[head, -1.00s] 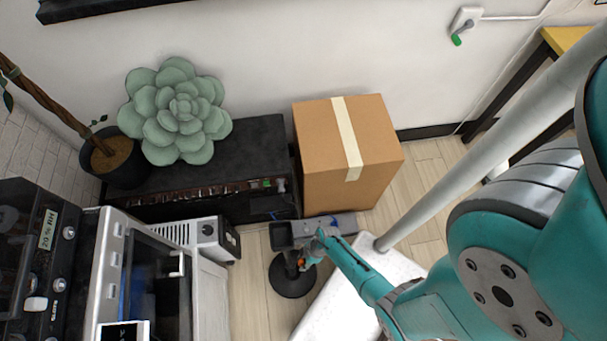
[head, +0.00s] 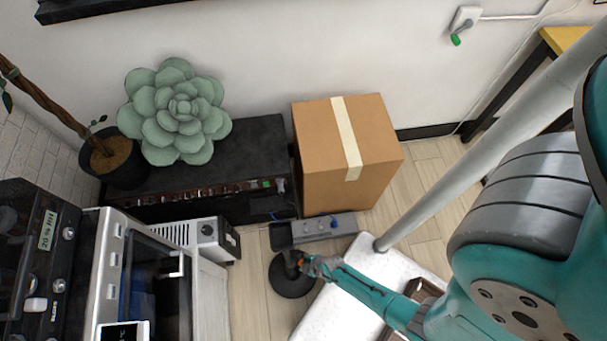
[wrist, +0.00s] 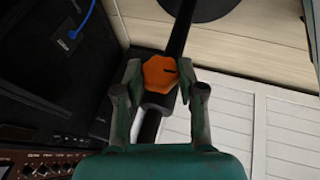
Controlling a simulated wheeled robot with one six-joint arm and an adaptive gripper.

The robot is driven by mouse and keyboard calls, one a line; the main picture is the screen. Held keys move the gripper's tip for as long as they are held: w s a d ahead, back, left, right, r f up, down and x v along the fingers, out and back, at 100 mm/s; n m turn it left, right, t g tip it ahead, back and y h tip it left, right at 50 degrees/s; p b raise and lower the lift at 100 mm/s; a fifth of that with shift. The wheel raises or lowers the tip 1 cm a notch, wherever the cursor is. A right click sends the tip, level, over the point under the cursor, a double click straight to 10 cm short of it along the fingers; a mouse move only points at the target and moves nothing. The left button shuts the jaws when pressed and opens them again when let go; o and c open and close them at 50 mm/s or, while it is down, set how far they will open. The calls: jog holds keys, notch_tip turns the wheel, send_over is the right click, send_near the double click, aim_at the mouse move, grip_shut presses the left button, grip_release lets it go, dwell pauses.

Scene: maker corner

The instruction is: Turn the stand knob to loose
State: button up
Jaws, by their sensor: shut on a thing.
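The stand has a round black base (head: 291,275) on the floor and a thin black pole (wrist: 181,30). In the wrist view an orange faceted knob (wrist: 159,73) sits on a dark collar on the pole, with a short dark mark on its face. My gripper (wrist: 158,80) has a finger on each side of the knob and is shut on it. In the head view my gripper (head: 305,264) is at the pole above the base, and only a bit of orange shows there. No lettering for loose is readable.
A cardboard box (head: 345,150) stands behind the stand. A grey panel (head: 318,228) with a blue cable lies near the pole's top. A black cabinet (head: 250,150) bears a succulent. A white machine (head: 208,238) stands left. Bare floor (head: 250,310) lies between.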

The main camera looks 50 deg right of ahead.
jog(key=shift+t, duration=0.3)
dwell(0.5)
jog(key=o, duration=1.1)
jog(key=shift+o, duration=0.2)
jog(key=v, duration=1.2)
jog(key=shift+a, duration=0.25)
